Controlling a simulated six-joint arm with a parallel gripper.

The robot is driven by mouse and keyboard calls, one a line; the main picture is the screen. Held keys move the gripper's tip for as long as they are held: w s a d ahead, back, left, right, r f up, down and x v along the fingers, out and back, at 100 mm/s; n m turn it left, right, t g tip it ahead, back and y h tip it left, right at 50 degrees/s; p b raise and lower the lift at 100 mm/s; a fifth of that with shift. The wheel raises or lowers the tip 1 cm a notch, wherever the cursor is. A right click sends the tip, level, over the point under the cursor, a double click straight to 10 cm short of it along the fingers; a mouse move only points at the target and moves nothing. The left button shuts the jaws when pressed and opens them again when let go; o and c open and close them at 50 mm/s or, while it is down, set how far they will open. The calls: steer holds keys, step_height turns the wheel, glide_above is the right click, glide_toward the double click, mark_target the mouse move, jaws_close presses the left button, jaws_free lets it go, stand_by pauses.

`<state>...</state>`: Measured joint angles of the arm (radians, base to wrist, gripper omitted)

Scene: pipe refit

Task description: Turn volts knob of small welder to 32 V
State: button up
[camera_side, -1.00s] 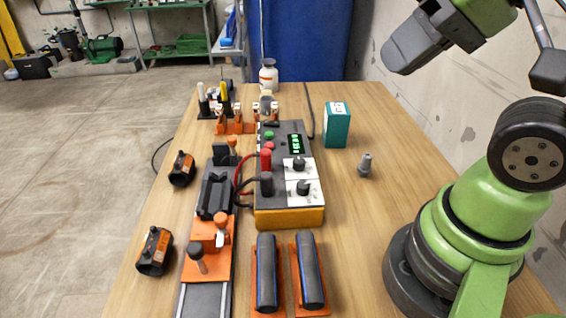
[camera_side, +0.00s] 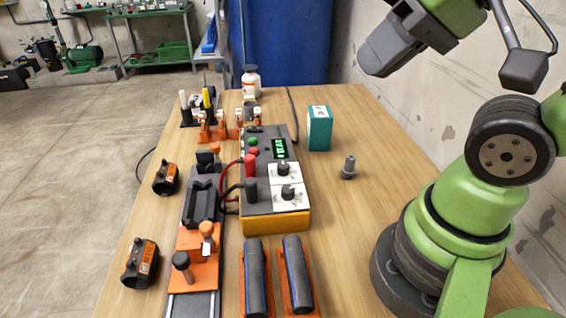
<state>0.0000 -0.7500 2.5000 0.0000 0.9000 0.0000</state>
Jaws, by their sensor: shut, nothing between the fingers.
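The small welder (camera_side: 262,231) is a grey box with an orange-yellow base, standing in the middle of the bench. Its top has a green digital display (camera_side: 281,149), too small to read surely, and two black knobs on white dial plates, an upper knob (camera_side: 283,168) and a lower knob (camera_side: 288,192). I cannot tell from the labels which is the volts knob. Red and black plugs with cables sit on its left side. My gripper (camera_side: 378,58) is at the upper right, high above the bench, apart from the welder. It is shut and empty; its fingertips are hard to make out.
A teal box (camera_side: 320,128) and a small grey nozzle-like part (camera_side: 348,167) stand right of the welder. An orange clamp rail (camera_side: 193,272) lies left. Two dark pipes (camera_side: 255,280) rest in orange holders in front. A white bottle (camera_side: 251,81) stands behind. The bench's right side is fairly clear.

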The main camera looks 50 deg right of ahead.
steer(key=o, duration=0.3)
steer(key=shift+w, duration=0.1)
steer(key=o, duration=0.4)
steer(key=shift+w+n, duration=0.3)
steer(key=shift+w, duration=0.05)
steer(key=shift+o, duration=0.6)
steer(key=w+d+f+n+g, duration=0.1)
steer(key=w+f+n+g, duration=0.1)
steer(key=w, duration=0.3)
steer(key=shift+w+d+n+g+h, duration=0.15)
steer(key=shift+w+n+g+h, duration=0.2)
steer(key=shift+n, duration=0.45)
steer(key=n+g+h, duration=0.1)
steer(key=n+g, duration=0.4)
steer(key=n, duration=0.4)
glide_above(283, 165)
step_height(283, 165, down, 13)
steer(key=shift+f+t, duration=0.25)
steer(key=shift+f, duration=0.2)
step_height(283, 165, down, 9)
steer(key=shift+c, duration=0.2)
steer(key=c, duration=0.9)
